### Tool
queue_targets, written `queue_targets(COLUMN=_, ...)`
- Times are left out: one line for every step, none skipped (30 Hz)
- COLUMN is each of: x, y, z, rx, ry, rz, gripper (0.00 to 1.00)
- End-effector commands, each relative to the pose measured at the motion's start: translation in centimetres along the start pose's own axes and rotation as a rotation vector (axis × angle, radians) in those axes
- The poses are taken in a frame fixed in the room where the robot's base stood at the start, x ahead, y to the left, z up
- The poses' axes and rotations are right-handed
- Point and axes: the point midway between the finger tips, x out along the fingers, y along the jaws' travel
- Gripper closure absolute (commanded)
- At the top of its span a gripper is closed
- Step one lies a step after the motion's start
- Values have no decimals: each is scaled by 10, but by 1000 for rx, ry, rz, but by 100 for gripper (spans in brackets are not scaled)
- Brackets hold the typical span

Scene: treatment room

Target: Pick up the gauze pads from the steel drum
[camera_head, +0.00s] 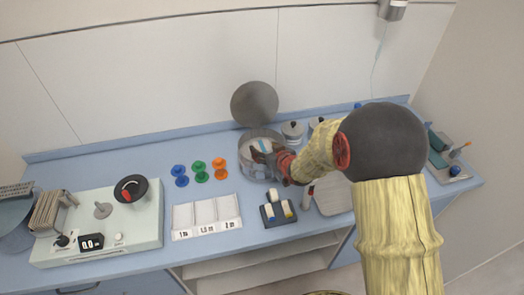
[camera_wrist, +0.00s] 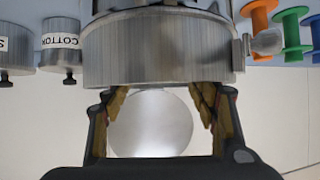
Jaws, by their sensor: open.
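The steel drum (camera_head: 246,165) stands on the blue counter near the wall, its round lid (camera_head: 254,104) raised behind it. Something white and light blue (camera_head: 263,144) shows inside, probably the gauze pads, largely hidden by my gripper. My gripper (camera_head: 263,154) is over the drum's opening, fingers apart, with nothing seen between them. In the wrist view the drum's metal wall (camera_wrist: 160,55) fills the upper middle, and the lid (camera_wrist: 150,125) shows between the open fingers (camera_wrist: 164,98). The gauze pads cannot be made out there.
Lidded steel canisters (camera_head: 292,131) stand right of the drum; one is labelled COTTON (camera_wrist: 61,42). Blue, green and orange spools (camera_head: 200,171) are left. A white three-section tray (camera_head: 206,216) and a dark holder with vials (camera_head: 278,211) are in front.

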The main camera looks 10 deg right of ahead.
Motion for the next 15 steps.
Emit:
queue_targets(x=8, y=0, z=1, rx=0, ry=0, rz=0, gripper=41)
queue_targets(x=10, y=0, z=1, rx=0, ry=0, rz=0, gripper=41)
queue_targets(x=14, y=0, z=1, rx=0, ry=0, rz=0, gripper=41)
queue_targets(x=15, y=0, z=0, rx=0, ry=0, rz=0, gripper=41)
queue_targets(x=17, y=0, z=0, rx=0, ry=0, rz=0, gripper=41)
queue_targets(x=18, y=0, z=0, rx=0, ry=1, rz=0, gripper=41)
queue_targets(x=18, y=0, z=0, rx=0, ry=0, rz=0, gripper=41)
queue_targets(x=18, y=0, z=0, rx=0, ry=0, rz=0, gripper=41)
queue_targets(x=18, y=0, z=-1, rx=0, ry=0, rz=0, gripper=41)
queue_targets(x=18, y=0, z=-1, rx=0, ry=0, rz=0, gripper=41)
queue_targets(x=18, y=0, z=-1, rx=0, ry=0, rz=0, gripper=41)
queue_targets(x=18, y=0, z=-1, rx=0, ry=0, rz=0, gripper=41)
queue_targets(x=18, y=0, z=-1, rx=0, ry=0, rz=0, gripper=42)
queue_targets(x=18, y=0, z=-1, rx=0, ry=0, rz=0, gripper=44)
queue_targets(x=17, y=0, z=-1, rx=0, ry=0, rz=0, gripper=46)
